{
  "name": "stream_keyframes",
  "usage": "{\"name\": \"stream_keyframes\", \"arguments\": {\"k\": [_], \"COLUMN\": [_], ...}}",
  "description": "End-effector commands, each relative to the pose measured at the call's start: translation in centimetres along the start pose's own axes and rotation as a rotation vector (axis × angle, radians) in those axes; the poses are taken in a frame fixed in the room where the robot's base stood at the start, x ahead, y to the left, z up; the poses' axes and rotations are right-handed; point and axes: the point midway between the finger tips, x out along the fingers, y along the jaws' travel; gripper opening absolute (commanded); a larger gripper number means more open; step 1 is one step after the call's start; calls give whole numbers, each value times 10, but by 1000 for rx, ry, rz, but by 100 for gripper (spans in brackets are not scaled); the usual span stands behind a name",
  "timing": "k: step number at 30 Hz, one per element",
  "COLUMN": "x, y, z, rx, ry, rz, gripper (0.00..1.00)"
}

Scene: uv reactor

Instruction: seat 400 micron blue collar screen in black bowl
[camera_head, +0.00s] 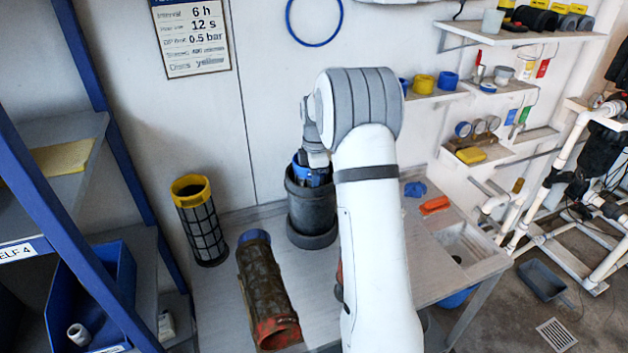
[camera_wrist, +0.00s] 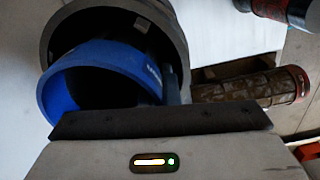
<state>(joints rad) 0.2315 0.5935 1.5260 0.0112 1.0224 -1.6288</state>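The black bowl (camera_head: 312,215) stands upright on the bench near the wall; its round rim shows in the wrist view (camera_wrist: 172,30). The blue collar (camera_head: 300,160) of a screen is at the bowl's mouth, its top slightly above the rim. In the wrist view the blue collar (camera_wrist: 62,88) is a wide ring overlapping the bowl's opening, off-centre to the lower left. The screen's mesh body is hidden, so I cannot tell how deep it sits. My gripper (camera_head: 318,178) points down at the collar's right side. Its fingertips are hidden, so its grip is unclear.
A yellow-collared mesh screen (camera_head: 205,230) stands at the left by the wall. A brown, dirty screen with a red end (camera_head: 265,290) lies in front of the bowl. A blue-framed shelf (camera_head: 95,120) bounds the left. An orange object (camera_head: 434,205) lies right.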

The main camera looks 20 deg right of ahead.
Motion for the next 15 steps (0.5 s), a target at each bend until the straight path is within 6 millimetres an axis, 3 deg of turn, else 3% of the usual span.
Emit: {"name": "stream_keyframes", "arguments": {"k": [14, 15], "x": [14, 13], "y": [0, 0], "z": [0, 0], "rx": [0, 0], "ry": [0, 0], "rz": [1, 0], "gripper": [0, 6]}}
